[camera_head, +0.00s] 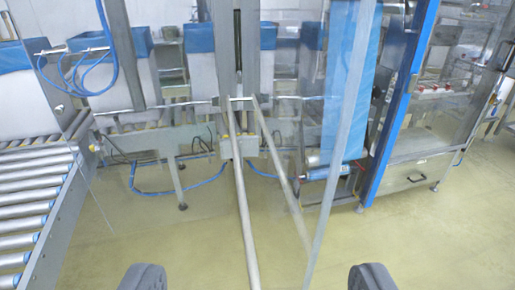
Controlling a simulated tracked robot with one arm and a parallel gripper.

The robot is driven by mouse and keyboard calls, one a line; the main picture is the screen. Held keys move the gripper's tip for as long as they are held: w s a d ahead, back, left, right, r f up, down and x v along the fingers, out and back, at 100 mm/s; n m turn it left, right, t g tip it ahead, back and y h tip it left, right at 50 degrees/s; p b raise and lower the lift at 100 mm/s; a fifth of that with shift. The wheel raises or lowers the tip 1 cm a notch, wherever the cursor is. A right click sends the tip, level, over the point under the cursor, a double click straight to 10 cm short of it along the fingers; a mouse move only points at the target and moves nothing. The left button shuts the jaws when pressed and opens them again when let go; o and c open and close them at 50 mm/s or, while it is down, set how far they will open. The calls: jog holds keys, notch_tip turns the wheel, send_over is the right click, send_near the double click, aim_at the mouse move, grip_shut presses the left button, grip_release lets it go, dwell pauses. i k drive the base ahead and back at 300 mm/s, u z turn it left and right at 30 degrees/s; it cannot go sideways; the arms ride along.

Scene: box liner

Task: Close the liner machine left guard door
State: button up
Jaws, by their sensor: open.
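A clear guard panel with a grey metal edge (341,140) stands in front of the liner machine, right of the middle. I take it for the guard door, and it seems to stand out from the machine at an angle. I cannot tell how far it is open. A long grey bar (241,205) runs from the middle down to the bottom edge, with a thinner slanted bar (283,180) beside it. My gripper (257,278) shows as two dark fingertips at the bottom edge, wide apart with nothing gripped. It appears apart from the panel's edge.
A roller conveyor (35,215) stands at the left. White boxes with blue liners (115,65) stand behind the clear panels. A blue upright (400,95) and a grey cabinet (415,175) are at the right. Blue hose (160,191) hangs low under the machine. The yellowish floor (440,245) is clear at lower right.

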aim_at(282, 253)
jog(key=z, duration=2.6)
jog(key=k, duration=1)
jog(key=u, duration=2.1)
jog(key=i, duration=0.95)
jog(key=u, duration=0.1)
